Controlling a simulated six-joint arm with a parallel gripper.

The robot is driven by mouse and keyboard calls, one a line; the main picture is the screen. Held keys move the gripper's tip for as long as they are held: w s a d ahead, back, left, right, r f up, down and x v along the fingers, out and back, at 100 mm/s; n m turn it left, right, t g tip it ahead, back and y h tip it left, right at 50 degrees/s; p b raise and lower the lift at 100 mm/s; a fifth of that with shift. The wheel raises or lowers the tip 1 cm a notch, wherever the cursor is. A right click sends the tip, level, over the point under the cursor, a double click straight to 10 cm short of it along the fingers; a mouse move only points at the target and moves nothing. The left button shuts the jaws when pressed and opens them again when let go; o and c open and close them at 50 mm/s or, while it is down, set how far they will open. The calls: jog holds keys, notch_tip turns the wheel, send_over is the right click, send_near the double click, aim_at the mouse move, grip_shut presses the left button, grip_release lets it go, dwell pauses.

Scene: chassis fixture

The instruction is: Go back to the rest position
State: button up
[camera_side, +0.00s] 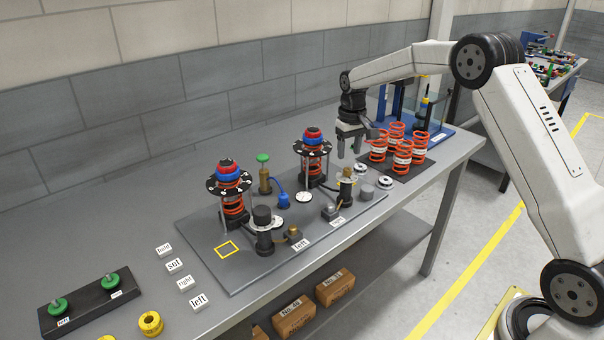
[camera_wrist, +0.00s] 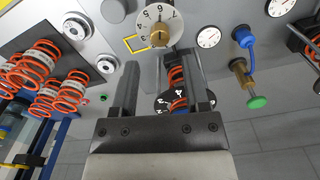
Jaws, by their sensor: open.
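My gripper (camera_side: 350,147) hangs from my arm above the back right part of the grey fixture plate (camera_side: 238,278), pointing down. It is open and nothing shows between its fingers. In the wrist view, my gripper (camera_wrist: 162,70) has its two dark fingers spread apart. Behind them are part of a spring assembly (camera_wrist: 178,88) and, above it, a brass knob on a white numbered dial (camera_wrist: 158,32). In the side view, the right spring assembly (camera_side: 313,155) stands upright to the left of my gripper, apart from it. No rest position is marked in view.
Several orange springs (camera_side: 402,155) stand on a dark mat right of my gripper. A blue-framed stand (camera_side: 440,128) is behind them. The left spring assembly (camera_side: 231,197) stands on the plate. A green-topped brass plunger (camera_side: 264,175) is between the assemblies. White labels (camera_side: 185,283) lie front left.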

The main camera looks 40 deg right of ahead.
jog(key=shift+r, duration=0.65)
jog(key=shift+a, duration=0.1)
jog(key=shift+s+a, duration=0.4)
jog(key=shift+a, duration=0.05)
jog(key=s+a+f+t, duration=0.1)
jog(key=s+a, duration=0.3)
jog(key=s, duration=0.4)
jog(key=s+a+f+n, duration=0.1)
jog(key=s+a+f, duration=0.1)
jog(key=s+a, duration=0.3)
jog(key=s+a+f+n+t, duration=0.1)
jog(key=s+a, duration=0.4)
jog(key=s, duration=0.7)
jog(key=shift+f+t, duration=0.3)
jog(key=shift+f, duration=0.2)
